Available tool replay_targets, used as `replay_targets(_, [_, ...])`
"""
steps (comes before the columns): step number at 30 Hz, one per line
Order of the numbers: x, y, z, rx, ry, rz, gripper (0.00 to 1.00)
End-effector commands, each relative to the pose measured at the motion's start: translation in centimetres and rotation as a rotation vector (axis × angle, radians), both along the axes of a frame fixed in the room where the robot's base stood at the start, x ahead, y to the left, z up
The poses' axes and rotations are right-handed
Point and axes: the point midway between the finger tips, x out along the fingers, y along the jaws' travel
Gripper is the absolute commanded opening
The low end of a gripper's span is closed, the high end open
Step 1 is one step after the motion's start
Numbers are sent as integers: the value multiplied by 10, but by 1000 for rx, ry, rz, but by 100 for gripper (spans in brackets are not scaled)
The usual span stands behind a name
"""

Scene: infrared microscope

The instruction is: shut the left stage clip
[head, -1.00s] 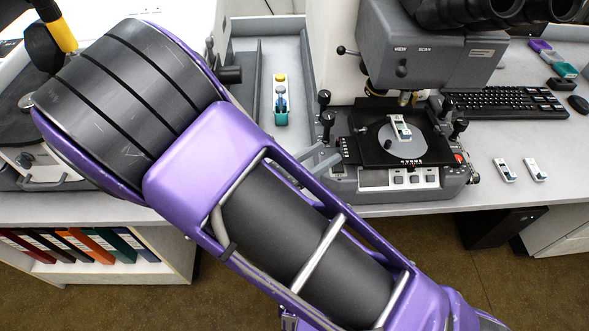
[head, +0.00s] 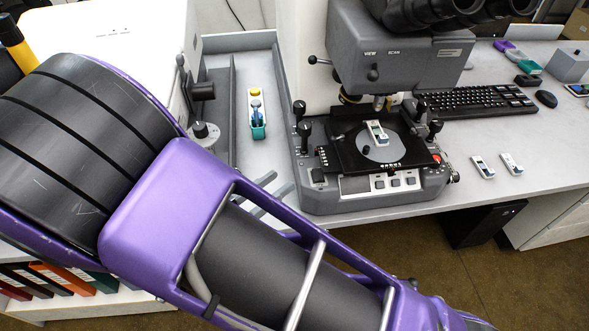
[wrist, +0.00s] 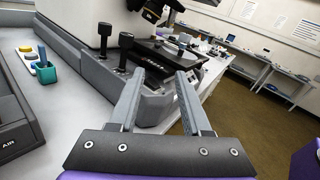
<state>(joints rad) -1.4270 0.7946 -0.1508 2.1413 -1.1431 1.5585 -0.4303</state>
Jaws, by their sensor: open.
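The microscope stage (head: 347,157) is a black plate with a round grey disc, under the microscope head. A small white and grey piece (head: 377,133) lies on the disc; I cannot tell whether it is a stage clip or a slide holder. The left stage clip cannot be made out for certain. In the wrist view the stage (wrist: 160,57) lies beyond the fingers, partly hidden by black knobs. My gripper (wrist: 152,82) is open and empty, short of the microscope base's front left corner. In the head view its fingertips show only as grey bars left of the base.
Black knobs (head: 304,132) rise at the base's left side. A teal holder (head: 258,131) stands in the grey tray on the left. Two small white pieces (head: 483,167) lie on the bench to the right, near a keyboard (head: 480,101). Bench around the right pieces is clear.

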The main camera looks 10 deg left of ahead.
Motion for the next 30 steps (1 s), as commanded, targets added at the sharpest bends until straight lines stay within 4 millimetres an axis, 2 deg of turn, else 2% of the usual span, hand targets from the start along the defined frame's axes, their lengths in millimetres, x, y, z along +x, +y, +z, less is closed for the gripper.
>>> replay_targets(1, [-3,1,-11,5,1,13,48])
replay_targets(6, [-8,2,-6,2,-1,43,48])
replay_targets(11, [2,-6,-2,-1,-3,44,48])
replay_targets(30, [109,-82,-4,0,-1,43,48])
